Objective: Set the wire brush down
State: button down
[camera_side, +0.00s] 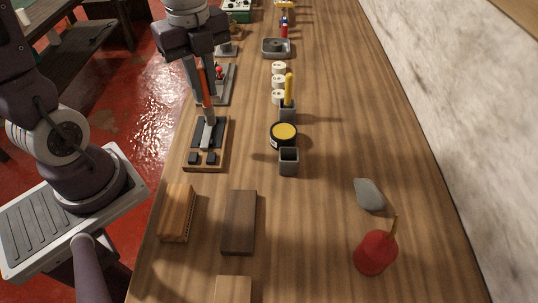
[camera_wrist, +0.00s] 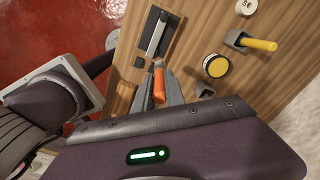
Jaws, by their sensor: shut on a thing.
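The wire brush (camera_side: 203,84) shows as a slim orange handle between my gripper's fingers, and its bristles cannot be made out. In the wrist view its orange handle (camera_wrist: 159,86) points away from the camera, with a grey end beyond it. My gripper (camera_side: 205,101) is shut on it, pointing down over a wooden base with a dark plate (camera_side: 194,133). A grey bar lies over that plate, and two small dark blocks sit at the base's near end. I cannot tell whether the brush touches the base.
A brown-orange block (camera_side: 178,212) and a dark wooden block (camera_side: 239,222) lie nearer the camera. A yellow-topped round tin (camera_side: 284,134) and small grey cup (camera_side: 288,161) stand to the right. A red oil can (camera_side: 375,252) and grey stone (camera_side: 369,194) are further right. The bench between them is bare.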

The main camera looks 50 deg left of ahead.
jog(key=w+d+r, duration=0.1)
jog(key=w+d, duration=0.7)
jog(key=d, duration=0.6)
notch_tip(320, 180, down, 10)
jog(key=shift+w+d, duration=0.3)
jog(key=shift+f, duration=0.2)
jog(key=c, duration=1.4)
grip_release()
jog(key=shift+r, duration=0.1)
